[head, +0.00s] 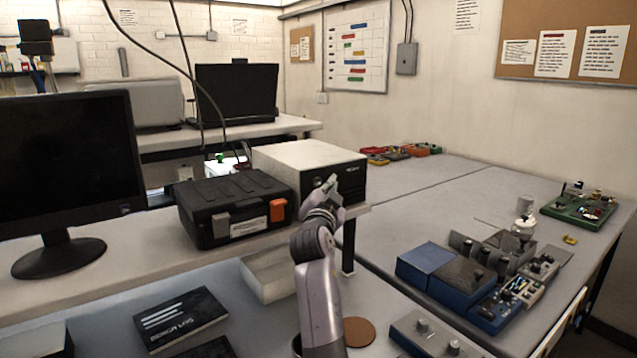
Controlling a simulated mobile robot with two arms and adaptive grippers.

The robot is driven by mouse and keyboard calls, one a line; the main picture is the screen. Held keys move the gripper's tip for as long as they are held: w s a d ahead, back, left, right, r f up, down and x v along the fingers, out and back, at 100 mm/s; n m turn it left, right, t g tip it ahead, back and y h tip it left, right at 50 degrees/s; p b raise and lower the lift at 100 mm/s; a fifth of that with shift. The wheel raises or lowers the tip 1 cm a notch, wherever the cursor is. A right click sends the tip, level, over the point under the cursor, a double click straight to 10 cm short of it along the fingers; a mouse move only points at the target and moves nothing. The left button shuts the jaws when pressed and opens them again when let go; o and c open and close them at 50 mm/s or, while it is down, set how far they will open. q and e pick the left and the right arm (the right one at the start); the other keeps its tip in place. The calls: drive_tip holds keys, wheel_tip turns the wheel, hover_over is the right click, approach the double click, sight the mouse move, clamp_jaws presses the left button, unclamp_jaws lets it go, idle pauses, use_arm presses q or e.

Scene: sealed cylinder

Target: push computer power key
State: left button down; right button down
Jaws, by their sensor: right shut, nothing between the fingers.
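The computer (295,158) is a flat white case with a black front panel. It stands on the raised shelf, left of the picture's middle. My right gripper (333,180) is shut and empty, with its fingertips in front of the black panel. I cannot tell whether the fingertips touch the panel. The power key cannot be made out; the gripper covers part of the panel. My left gripper is not in view.
A black monitor (65,158) and a black toolbox (235,208) stand on the shelf, left of the computer. A black book (180,319) lies below.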

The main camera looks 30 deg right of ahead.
drive_tip(key=shift+s+d+p, duration=0.2)
drive_tip(key=shift+s+p, duration=0.6)
drive_tip(key=shift+s, duration=1.8)
